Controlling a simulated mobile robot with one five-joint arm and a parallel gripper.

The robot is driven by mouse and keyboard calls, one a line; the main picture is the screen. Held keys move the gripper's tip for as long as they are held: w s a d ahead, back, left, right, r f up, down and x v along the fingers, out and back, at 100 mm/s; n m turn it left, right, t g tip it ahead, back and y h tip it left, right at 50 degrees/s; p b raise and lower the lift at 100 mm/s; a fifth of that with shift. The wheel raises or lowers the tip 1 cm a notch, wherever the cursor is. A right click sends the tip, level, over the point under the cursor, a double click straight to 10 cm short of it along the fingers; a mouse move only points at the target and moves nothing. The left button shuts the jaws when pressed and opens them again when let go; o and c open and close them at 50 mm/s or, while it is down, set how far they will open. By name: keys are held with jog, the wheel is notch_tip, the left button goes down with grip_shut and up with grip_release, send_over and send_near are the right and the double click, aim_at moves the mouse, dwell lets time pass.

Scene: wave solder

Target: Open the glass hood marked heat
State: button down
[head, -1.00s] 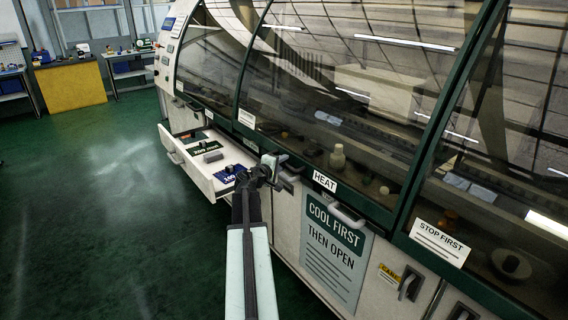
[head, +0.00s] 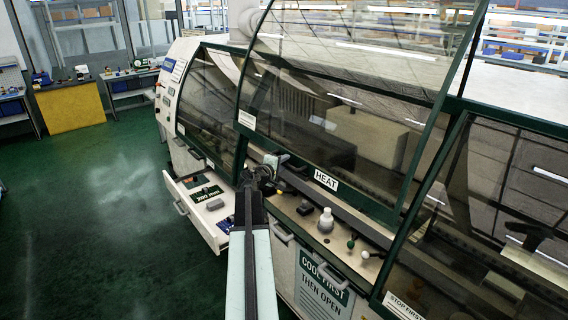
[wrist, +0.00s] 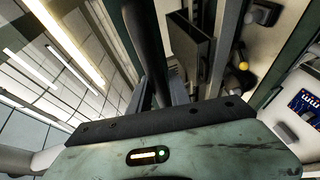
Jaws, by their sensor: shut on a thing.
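The glass hood marked HEAT (head: 355,125) is the dark-framed, tinted middle hood of the machine. It stands raised, with an open gap under its lower edge. Its white HEAT label (head: 326,180) is on that edge. My gripper (head: 272,163) is at the lower edge, left of the label, shut on what appears to be the hood's handle. In the wrist view a dark bar (wrist: 145,45) runs up from between the jaws. The exact grip is partly hidden by my wrist.
An open drawer (head: 207,222) with cards juts out at left. The COOL FIRST THEN OPEN sign (head: 322,284) is on the front. Green floor at left is clear.

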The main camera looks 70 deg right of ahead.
notch_tip(320, 180, up, 3)
jog(key=shift+d+r+p, duration=0.1)
jog(key=shift+r+p, duration=0.05)
jog(key=shift+p, duration=0.7)
jog(key=c, duration=1.2)
grip_release()
jog(key=shift+a, duration=0.3)
jog(key=shift+d, duration=0.2)
jog(key=shift+a, duration=0.1)
jog(key=p+v, duration=0.1)
jog(key=v, duration=0.6)
jog(key=shift+a, duration=0.3)
